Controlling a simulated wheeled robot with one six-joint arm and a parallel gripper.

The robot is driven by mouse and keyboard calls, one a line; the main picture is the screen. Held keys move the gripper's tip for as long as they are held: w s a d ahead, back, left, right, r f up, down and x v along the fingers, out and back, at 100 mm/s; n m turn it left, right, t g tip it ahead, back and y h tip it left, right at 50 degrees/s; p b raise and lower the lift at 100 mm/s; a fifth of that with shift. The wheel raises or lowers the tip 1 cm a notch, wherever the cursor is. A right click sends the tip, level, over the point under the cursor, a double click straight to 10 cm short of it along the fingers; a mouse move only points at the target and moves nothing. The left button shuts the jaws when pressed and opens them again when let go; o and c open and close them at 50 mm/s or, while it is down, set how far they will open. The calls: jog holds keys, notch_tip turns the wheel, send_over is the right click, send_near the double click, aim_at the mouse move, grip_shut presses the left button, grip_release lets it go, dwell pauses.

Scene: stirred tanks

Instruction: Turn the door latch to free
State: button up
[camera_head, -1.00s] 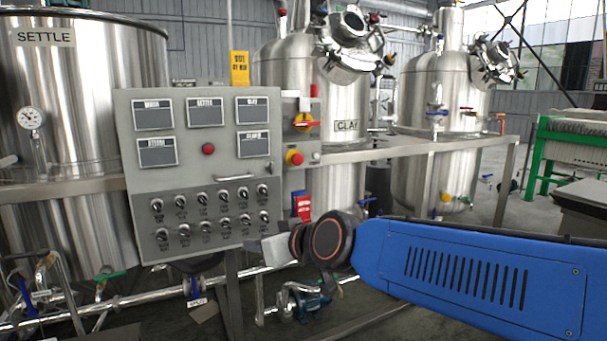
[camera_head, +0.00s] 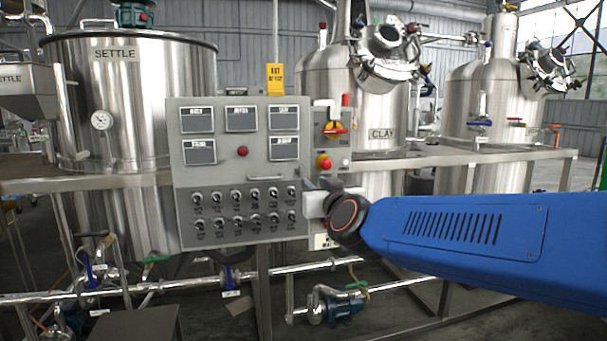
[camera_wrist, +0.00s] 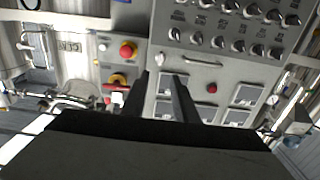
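A small pale latch (camera_wrist: 160,59) sits at the door's edge there, beside the bar handle (camera_wrist: 203,62). My gripper (camera_wrist: 160,77) shows two dark fingers spread apart with nothing between them. Their tips appear just short of the latch in the picture; contact cannot be told. In the head view my gripper (camera_head: 312,203) is at the panel's lower right edge, and I cannot make out the latch clearly there.
A switch box with a red-yellow rotary switch (camera_head: 335,128) and a red stop button (camera_head: 323,162) adjoins the panel's right side. Steel tanks stand behind. A horizontal rail (camera_head: 470,158) runs to the right. Pipes and a pump (camera_head: 340,305) lie below.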

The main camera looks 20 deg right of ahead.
aim_at(301, 172)
jog(key=w, duration=1.3)
grip_shut()
